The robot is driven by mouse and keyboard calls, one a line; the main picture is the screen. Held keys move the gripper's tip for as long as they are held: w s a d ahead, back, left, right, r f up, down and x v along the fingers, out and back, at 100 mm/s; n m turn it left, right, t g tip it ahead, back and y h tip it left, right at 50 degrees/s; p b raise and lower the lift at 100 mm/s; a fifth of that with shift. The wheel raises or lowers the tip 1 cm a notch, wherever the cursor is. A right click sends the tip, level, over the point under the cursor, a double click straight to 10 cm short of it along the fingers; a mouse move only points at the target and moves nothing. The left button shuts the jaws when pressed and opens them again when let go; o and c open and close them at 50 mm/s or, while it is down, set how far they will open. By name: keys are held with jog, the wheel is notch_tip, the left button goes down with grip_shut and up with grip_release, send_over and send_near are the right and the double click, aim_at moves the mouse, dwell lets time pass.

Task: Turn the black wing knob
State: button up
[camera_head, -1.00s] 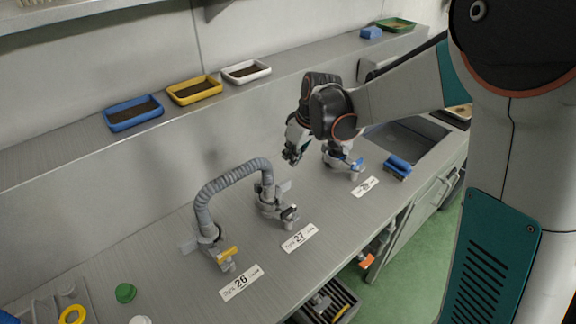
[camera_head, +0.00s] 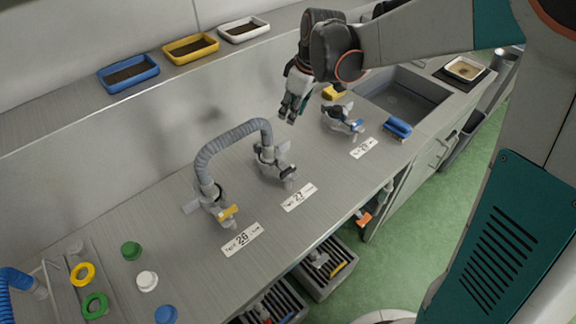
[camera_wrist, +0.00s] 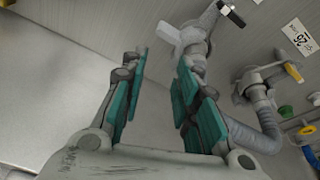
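The black wing knob (camera_head: 288,173) is on the middle grey valve (camera_head: 268,160), above the card marked 27. In the wrist view the black knob (camera_wrist: 231,14) shows at the top, on the valve (camera_wrist: 194,42), which also has a pale grey wing. My gripper (camera_head: 291,113) hangs above the bench behind and slightly right of this valve in the head view. In the wrist view my gripper (camera_wrist: 160,75) has its teal-padded fingers apart, with nothing between them. The knob is beyond the right finger, apart from it.
A grey hose (camera_head: 235,137) arches from the middle valve to the valve with a yellow knob (camera_head: 228,212). Loose caps lie front left.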

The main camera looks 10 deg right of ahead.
aim_at(288, 169)
jog(key=s+a+r+n+g+h+p, duration=0.1)
jog(key=s+a+n+g+h+p, duration=0.2)
jog(key=s+n, duration=0.85)
jog(key=f+n+b, duration=0.1)
jog(key=f+b, duration=0.2)
jog(key=f, duration=0.1)
jog(key=w+f+b, duration=0.1)
jog(key=f+b, duration=0.2)
jog(key=f, duration=0.2)
jog(key=w+f+n+b, duration=0.1)
jog(key=f+b, duration=0.2)
jog(key=f, duration=0.1)
jog(key=shift+w+d+f+n+y, duration=0.15)
jog(key=shift+d+n+y, duration=0.1)
jog(key=shift+n+y, duration=0.15)
grip_shut()
